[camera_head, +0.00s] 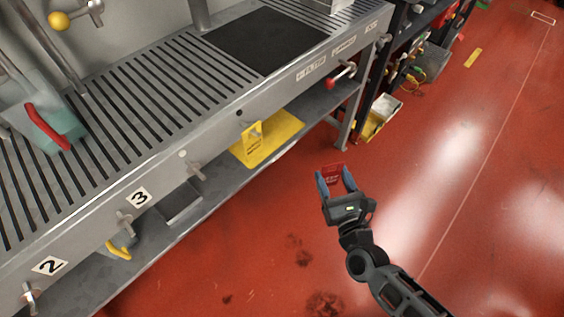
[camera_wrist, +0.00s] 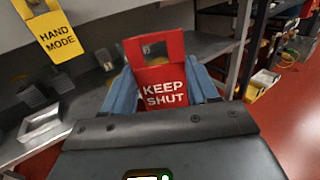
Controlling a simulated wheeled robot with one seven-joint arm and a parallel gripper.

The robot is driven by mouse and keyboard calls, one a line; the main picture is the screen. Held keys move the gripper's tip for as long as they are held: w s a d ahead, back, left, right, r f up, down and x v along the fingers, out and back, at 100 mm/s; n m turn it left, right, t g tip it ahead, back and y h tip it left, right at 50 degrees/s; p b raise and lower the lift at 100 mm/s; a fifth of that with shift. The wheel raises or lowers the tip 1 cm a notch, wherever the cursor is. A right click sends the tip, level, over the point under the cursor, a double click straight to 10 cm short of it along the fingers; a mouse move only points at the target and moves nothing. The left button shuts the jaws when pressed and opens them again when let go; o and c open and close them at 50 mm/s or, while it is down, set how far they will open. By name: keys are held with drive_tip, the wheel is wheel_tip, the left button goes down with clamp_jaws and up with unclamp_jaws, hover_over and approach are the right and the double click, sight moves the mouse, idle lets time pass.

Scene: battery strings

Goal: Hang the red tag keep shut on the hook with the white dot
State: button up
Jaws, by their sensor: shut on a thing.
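The red tag (camera_head: 333,174) reads KEEP SHUT in the wrist view (camera_wrist: 165,85) and has a rectangular opening near its top. My gripper (camera_head: 336,180) is shut on it, with a blue finger at each side (camera_wrist: 163,92). The tag is held upright over the red floor, right of the bench. The white dot (camera_head: 183,153) is on the bench's front rail, with a bare grey hook (camera_head: 196,171) just below and right of it. My gripper is well to the right of this hook and apart from it. I cannot make out the white dot in the wrist view.
A yellow HAND MODE tag (camera_head: 252,138) hangs by a black dot (camera_head: 239,113). A red-ended fitting (camera_head: 340,76) sticks out at right. A lower shelf (camera_head: 215,200) runs below the rail. The floor at right is clear.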

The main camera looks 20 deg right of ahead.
drive_tip(key=shift+a, duration=0.1)
drive_tip(key=s+a+r+n+g+y+b, duration=0.1)
drive_tip(key=s+a+r+n+y, duration=0.15)
drive_tip(key=a, duration=0.55)
drive_tip(key=s+a+r+n+g+y+b, duration=0.15)
drive_tip(key=a+r+y, duration=0.25)
drive_tip(key=a, duration=0.4)
drive_tip(key=s+a+r+n+y, duration=0.2)
drive_tip(key=s+a+r+y, duration=0.1)
drive_tip(key=a, duration=0.4)
drive_tip(key=f+x, duration=0.2)
drive_tip(key=x, duration=0.8)
drive_tip(key=shift+w+a+b, duration=0.2)
drive_tip(key=shift+w+b, duration=0.05)
drive_tip(key=shift+b, duration=0.2)
drive_tip(key=shift+f, duration=0.15)
drive_tip(key=o, duration=1.1)
